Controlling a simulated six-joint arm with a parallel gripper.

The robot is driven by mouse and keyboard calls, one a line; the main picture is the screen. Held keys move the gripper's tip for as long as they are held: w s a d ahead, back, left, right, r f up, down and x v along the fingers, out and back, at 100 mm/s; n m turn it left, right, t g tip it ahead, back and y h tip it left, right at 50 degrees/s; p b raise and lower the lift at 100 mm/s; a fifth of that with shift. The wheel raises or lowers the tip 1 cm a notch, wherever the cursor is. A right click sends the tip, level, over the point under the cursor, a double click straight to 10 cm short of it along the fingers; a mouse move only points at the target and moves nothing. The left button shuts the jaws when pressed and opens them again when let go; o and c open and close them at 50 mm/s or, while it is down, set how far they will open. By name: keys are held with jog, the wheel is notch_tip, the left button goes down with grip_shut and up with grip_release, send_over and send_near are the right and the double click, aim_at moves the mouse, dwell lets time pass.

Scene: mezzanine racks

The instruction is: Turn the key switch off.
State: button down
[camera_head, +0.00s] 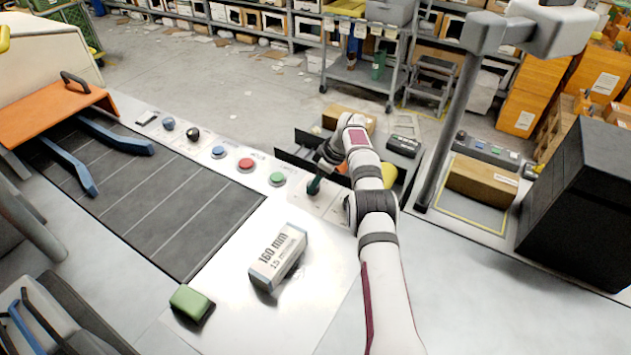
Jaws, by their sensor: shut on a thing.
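The key switch (314,187) is at the right end of the row of controls along the table's back edge, right of the green button. The fingertips are small and dark here, and the key's turned position cannot be made out.
A blue button (218,152), red button (246,165) and green button (277,179) stand left of the switch. A dark bin (290,157) is close behind my gripper. A labelled box (278,258) and a green block (191,304) lie in front. A grey post (450,135) rises at right.

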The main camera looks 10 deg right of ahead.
dwell(0.4)
jog(key=shift+c, duration=1.7)
grip_release()
jog(key=v, duration=1.5)
jog(key=shift+r, duration=0.4)
